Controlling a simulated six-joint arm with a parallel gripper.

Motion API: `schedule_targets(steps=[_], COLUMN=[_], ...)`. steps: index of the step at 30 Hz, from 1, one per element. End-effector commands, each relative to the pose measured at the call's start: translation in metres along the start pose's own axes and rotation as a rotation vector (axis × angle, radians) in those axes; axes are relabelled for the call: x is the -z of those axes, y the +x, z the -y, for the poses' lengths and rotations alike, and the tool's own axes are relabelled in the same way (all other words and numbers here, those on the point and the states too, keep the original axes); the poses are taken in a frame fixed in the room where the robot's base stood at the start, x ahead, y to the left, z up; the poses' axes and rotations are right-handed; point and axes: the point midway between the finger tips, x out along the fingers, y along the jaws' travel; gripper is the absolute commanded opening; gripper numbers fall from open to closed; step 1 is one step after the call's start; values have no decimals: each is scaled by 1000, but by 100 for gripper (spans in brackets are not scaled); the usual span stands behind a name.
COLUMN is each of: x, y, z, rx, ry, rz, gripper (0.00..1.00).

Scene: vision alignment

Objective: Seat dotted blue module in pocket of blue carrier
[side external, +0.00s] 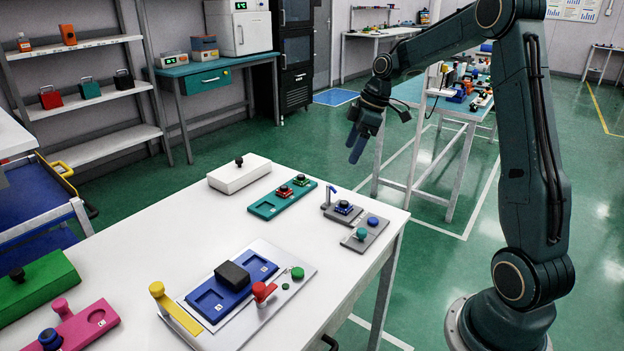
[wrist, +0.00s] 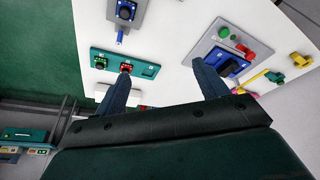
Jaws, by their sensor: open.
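The blue carrier (side external: 236,300) lies on a grey plate on the white table, with a rectangular pocket at each end and a black block (side external: 233,275) between them. My gripper's right finger partly covers the carrier (wrist: 237,70) in the wrist view. A small blue module (side external: 343,207) with a dark knob sits on a grey fixture (side external: 337,217); it also shows in the wrist view (wrist: 126,11). Dots on it are too small to make out. My gripper (side external: 354,150) is open and empty, above the table's far edge; it also shows in the wrist view (wrist: 162,72).
A teal carrier (side external: 262,209) with two red-and-green knobbed modules (side external: 284,191) and a white block (side external: 238,176) lie toward the back. A yellow lever (side external: 157,290) and red knob (side external: 263,291) stand beside the blue carrier. Pink (side external: 85,329) and green (side external: 38,289) blocks lie at left.

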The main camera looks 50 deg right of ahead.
Motion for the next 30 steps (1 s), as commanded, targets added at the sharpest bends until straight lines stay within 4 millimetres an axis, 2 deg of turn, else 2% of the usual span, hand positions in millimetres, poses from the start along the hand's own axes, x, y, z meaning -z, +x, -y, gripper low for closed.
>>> schedule_targets(steps=[1,6,12,18,25,30], x=[-10,-39,-67,-78,-78,-76], y=[9,34,57,65,68,81], z=[-12,-45,-70,-78,-78,-76], rx=[12,40,61,66,67,69], ry=[-10,-67,-118,-142,-143,-141], rz=[-5,-29,-56,-68,-68,-68], gripper=[72,72,72,72,72,72])
